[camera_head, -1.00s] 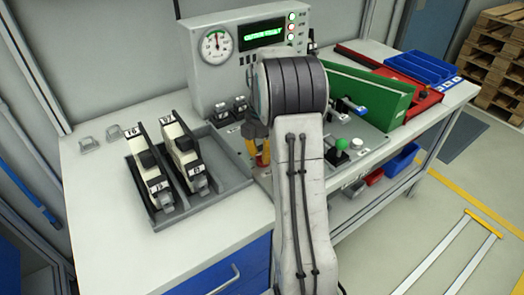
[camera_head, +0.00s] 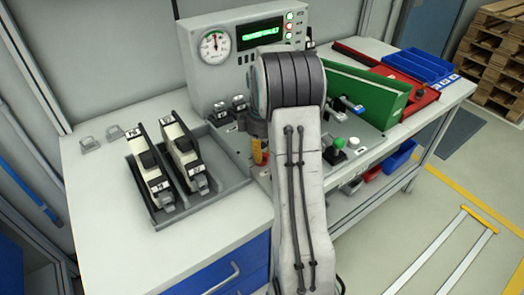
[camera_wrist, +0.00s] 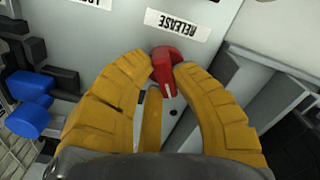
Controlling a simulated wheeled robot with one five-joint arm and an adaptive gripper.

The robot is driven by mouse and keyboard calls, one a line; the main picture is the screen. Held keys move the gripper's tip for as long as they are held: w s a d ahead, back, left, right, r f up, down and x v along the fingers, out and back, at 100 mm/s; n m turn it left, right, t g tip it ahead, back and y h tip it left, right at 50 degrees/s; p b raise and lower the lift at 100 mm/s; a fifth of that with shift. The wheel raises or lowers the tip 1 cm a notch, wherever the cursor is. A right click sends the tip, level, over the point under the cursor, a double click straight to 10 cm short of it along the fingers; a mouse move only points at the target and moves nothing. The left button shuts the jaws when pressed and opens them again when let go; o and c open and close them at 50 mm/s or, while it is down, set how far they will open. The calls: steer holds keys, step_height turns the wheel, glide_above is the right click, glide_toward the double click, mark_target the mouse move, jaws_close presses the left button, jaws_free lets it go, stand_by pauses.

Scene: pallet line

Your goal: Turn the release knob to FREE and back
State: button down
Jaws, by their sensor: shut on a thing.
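The red release knob (camera_wrist: 165,66) sits on the grey panel (camera_wrist: 110,37) in the wrist view, just below a white label reading RELEASE (camera_wrist: 178,24), which appears upside down. My gripper (camera_wrist: 163,78) has its yellow fingers shut on the knob, one on each side of it. In the head view my arm hides the knob, and only part of a yellow finger (camera_head: 258,154) shows beside the arm. I cannot read a FREE mark in either view.
A grey tray (camera_head: 222,187) with two cream-and-black units stands left of my arm. A console with a gauge (camera_head: 215,45) and green display stands behind. A green-knobbed lever (camera_head: 338,143), a green panel (camera_head: 365,92) and blue-handled parts (camera_wrist: 28,117) are close by.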

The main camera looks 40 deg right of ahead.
steer(key=shift+s+f+m, duration=0.1)
steer(key=shift+m, duration=0.2)
stand_by(0.4)
steer(key=c, duration=1)
jaws_free()
step_height(320, 180, up, 12)
steer(key=shift+r, duration=0.1)
